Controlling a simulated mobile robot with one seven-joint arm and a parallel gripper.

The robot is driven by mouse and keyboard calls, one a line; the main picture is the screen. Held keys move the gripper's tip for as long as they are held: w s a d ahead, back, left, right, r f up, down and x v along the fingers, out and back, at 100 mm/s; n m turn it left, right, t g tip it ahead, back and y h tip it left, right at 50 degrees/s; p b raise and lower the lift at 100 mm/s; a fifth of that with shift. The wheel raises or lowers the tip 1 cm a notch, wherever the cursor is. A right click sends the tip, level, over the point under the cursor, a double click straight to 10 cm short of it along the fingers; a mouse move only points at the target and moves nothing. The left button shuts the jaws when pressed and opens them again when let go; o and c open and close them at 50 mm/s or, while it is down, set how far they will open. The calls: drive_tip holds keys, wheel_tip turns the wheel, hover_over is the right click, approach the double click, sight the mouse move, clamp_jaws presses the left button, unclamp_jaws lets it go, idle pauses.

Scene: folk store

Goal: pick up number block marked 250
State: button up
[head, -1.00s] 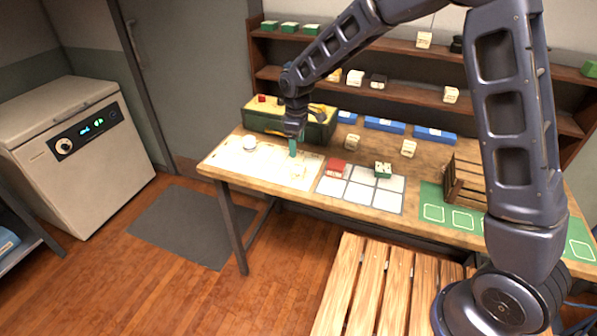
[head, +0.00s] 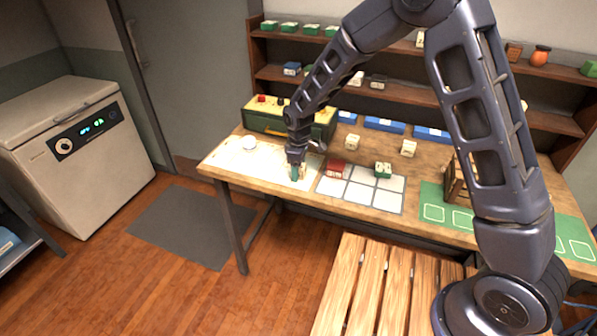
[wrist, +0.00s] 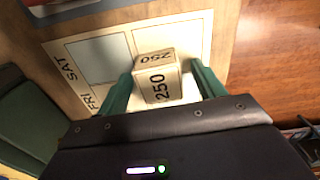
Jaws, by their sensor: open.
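The number block marked 250 (wrist: 158,84) is a cream cube with black digits on two visible faces. In the wrist view it stands between the two green fingers of my open gripper (wrist: 160,82), with a finger on each side. I cannot tell whether either finger touches it. In the head view my gripper (head: 297,172) is low over the right part of the white sheet on the table, and it mostly hides the block.
A green case (head: 270,122) stands behind. A wooden crate (head: 455,185) stands farther right.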

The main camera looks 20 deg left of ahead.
drive_tip(key=c, duration=1.1)
drive_tip(key=shift+o, duration=0.2)
drive_tip(key=shift+r, duration=0.15)
